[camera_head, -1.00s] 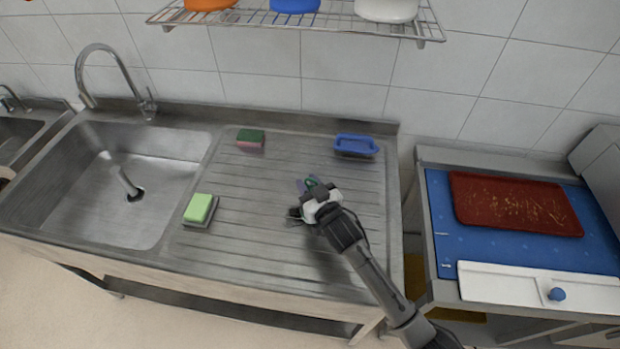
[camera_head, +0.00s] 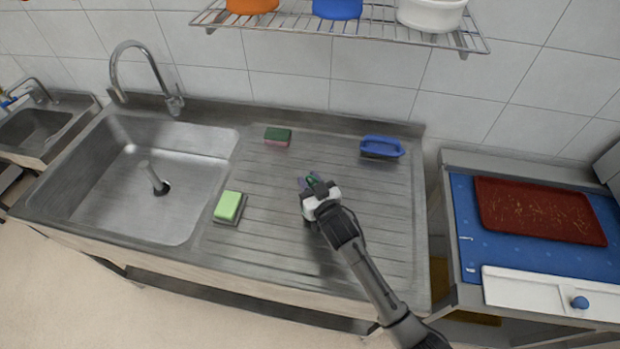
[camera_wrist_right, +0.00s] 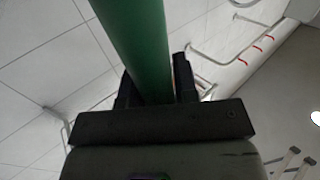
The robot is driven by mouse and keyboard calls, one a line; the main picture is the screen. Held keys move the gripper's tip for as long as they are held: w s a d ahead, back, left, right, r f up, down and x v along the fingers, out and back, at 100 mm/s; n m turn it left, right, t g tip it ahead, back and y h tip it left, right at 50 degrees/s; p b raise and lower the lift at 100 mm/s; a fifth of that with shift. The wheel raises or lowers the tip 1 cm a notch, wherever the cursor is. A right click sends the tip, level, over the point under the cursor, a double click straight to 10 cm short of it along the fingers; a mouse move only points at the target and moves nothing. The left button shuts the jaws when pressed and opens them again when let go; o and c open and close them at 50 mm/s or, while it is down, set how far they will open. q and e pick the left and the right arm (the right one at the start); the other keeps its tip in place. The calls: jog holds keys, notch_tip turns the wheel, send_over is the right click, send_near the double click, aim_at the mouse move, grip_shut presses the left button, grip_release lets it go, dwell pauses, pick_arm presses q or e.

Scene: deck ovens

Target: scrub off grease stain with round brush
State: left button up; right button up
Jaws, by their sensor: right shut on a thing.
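My right gripper (camera_head: 313,187) is over the ribbed steel drainboard (camera_head: 290,240). In the right wrist view its two fingers are shut on a thick green handle (camera_wrist_right: 137,40). In the head view only a small green part of this handle shows between the fingers. The brush head is hidden, so I cannot tell its shape or whether it touches the drainboard. I cannot make out a clear grease stain on the steel. My left gripper is not in view.
A blue-handled brush (camera_head: 381,147), a green and pink sponge (camera_head: 278,136) and a light green sponge (camera_head: 229,206) lie on the drainboard. The sink basin (camera_head: 150,190) is left. A red tray (camera_head: 538,210) with yellowish specks is right. A wire shelf (camera_head: 350,28) hangs above.

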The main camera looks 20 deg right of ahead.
jog(key=shift+s+d+r+p, duration=0.15)
jog(key=shift+r+p, duration=0.2)
jog(key=shift+r, duration=0.25)
jog(key=shift+w+d+r+p, duration=0.15)
jog(key=shift+r+p, duration=0.2)
jog(key=shift+r, duration=0.25)
notch_tip(320, 180, up, 4)
jog(key=p, duration=0.3)
jog(key=shift+a+f+p, duration=0.1)
jog(key=shift+f+p, duration=0.05)
jog(key=shift+p, duration=0.15)
